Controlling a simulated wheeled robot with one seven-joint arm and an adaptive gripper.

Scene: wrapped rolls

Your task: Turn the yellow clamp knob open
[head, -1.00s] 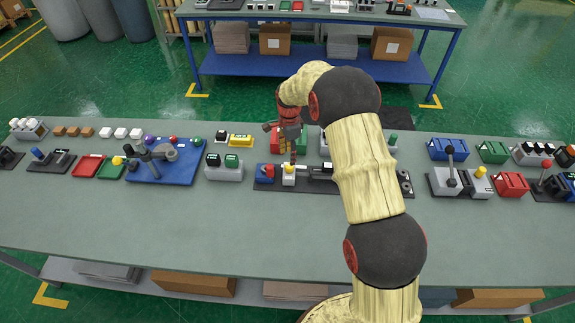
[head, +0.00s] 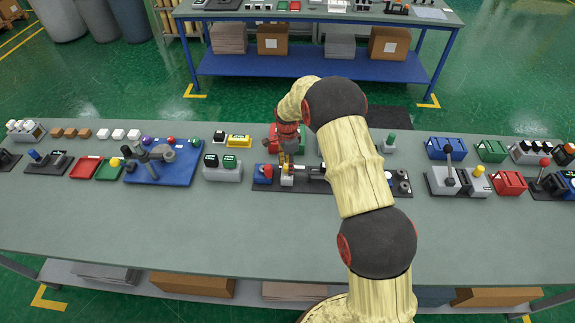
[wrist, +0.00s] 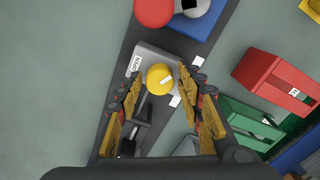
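The yellow clamp knob (wrist: 159,77) is round with a white pointer mark and sits on a light grey block (wrist: 148,58). An "OPEN" label (wrist: 136,64) is at the block's left end in the wrist view. The pointer does not point at that label; it slants toward the right. My gripper (wrist: 161,82) is open, with one finger on each side of the knob and a visible gap on both sides. In the head view my gripper (head: 288,158) is over the grey block (head: 287,181), and its fingers largely cover the knob.
A red knob (wrist: 154,10) on a blue block (wrist: 196,28) is close beside the grey block. A dark rod fixture (wrist: 133,120) lies under my fingers. Red (wrist: 272,82) and green (wrist: 248,122) boxes stand to the right. The table front (head: 200,235) is clear.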

